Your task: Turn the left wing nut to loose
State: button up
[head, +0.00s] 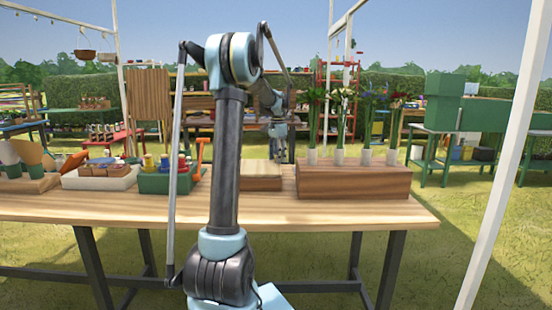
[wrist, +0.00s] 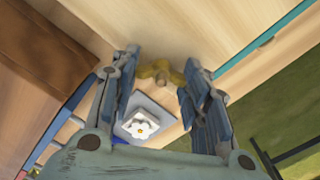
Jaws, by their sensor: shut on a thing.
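In the wrist view a brass-yellow wing nut (wrist: 161,71) sits on a pale wooden board (wrist: 190,30). The fingertips of my gripper (wrist: 160,65) are on either side of it, and my gripper is shut on the wing nut. Below it in that view is a grey plate with a white flower picture (wrist: 142,125), seen between the fingers. In the head view my gripper (head: 279,156) is low over the far part of the table, small and partly behind my arm. The wing nut cannot be made out there.
On the wooden table (head: 330,213) a brown wooden block (head: 352,184) holding several flower vases stands to the right of my gripper. A green crate of bottles (head: 165,184) and a white tray (head: 98,183) stand to the left. The table's front right is clear.

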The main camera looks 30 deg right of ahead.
jog(key=n, duration=0.5)
jog(key=shift+w+n, duration=0.25)
jog(key=shift+n, duration=0.05)
jog(key=n, duration=0.6)
jog(key=shift+a+n, duration=0.1)
jog(key=shift+n, duration=0.2)
grip_shut()
